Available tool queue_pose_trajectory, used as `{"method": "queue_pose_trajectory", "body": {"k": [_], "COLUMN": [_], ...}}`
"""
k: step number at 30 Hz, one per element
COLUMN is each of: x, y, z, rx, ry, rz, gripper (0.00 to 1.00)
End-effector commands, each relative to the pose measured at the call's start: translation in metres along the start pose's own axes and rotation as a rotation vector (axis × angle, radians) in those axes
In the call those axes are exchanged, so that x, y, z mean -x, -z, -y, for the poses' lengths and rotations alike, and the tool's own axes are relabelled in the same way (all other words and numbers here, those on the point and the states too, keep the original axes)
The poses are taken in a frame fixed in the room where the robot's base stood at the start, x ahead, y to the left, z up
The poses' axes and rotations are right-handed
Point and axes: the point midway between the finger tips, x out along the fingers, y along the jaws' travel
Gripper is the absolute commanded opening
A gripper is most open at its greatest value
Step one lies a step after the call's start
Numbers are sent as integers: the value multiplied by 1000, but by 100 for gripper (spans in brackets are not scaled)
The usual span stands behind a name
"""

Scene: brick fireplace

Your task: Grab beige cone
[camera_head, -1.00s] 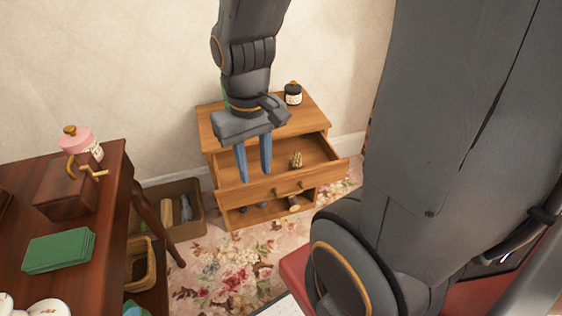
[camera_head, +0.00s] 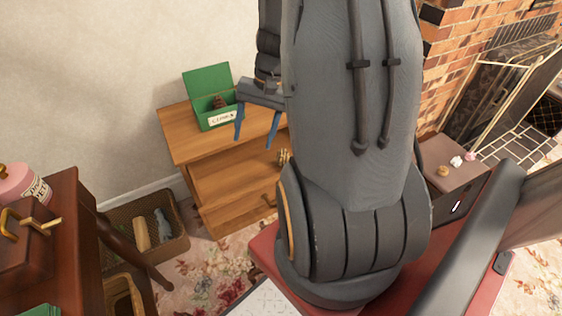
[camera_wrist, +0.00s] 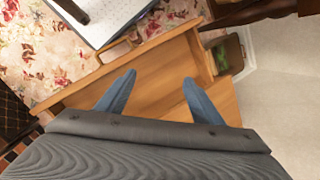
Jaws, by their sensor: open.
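A small beige object (camera_head: 284,157), likely the beige cone, shows in the head view at the open drawer of the wooden cabinet (camera_head: 188,146); my arm hides part of it. I cannot make it out in the wrist view. My gripper (camera_head: 255,143) is open and empty, its two blue fingers pointing down over the cabinet, to the left of the beige object. In the wrist view the fingers (camera_wrist: 159,77) stand apart above the bare wood of the cabinet.
A green box (camera_head: 210,120) with dark brown things inside stands on the cabinet top, close to my gripper. A wicker basket (camera_head: 181,235) stands on the floor at left, beside a dark table (camera_head: 70,215). A brick fireplace (camera_head: 450,50) is at right.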

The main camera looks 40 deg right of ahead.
Motion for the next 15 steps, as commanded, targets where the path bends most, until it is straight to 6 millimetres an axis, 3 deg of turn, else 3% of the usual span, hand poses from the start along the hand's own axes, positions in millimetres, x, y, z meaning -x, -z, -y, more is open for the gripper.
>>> {"method": "queue_pose_trajectory", "body": {"k": [1, 6, 12, 15], "x": [-13, -42, -64, -69], "y": [24, 86, 127, 135], "z": [-21, -82, -136, -149], "rx": [-97, -365, -558, -601], "ry": [40, 178, 285, 309], "rz": [3, -11, -36, -44], "gripper": [61, 61, 61, 61]}}
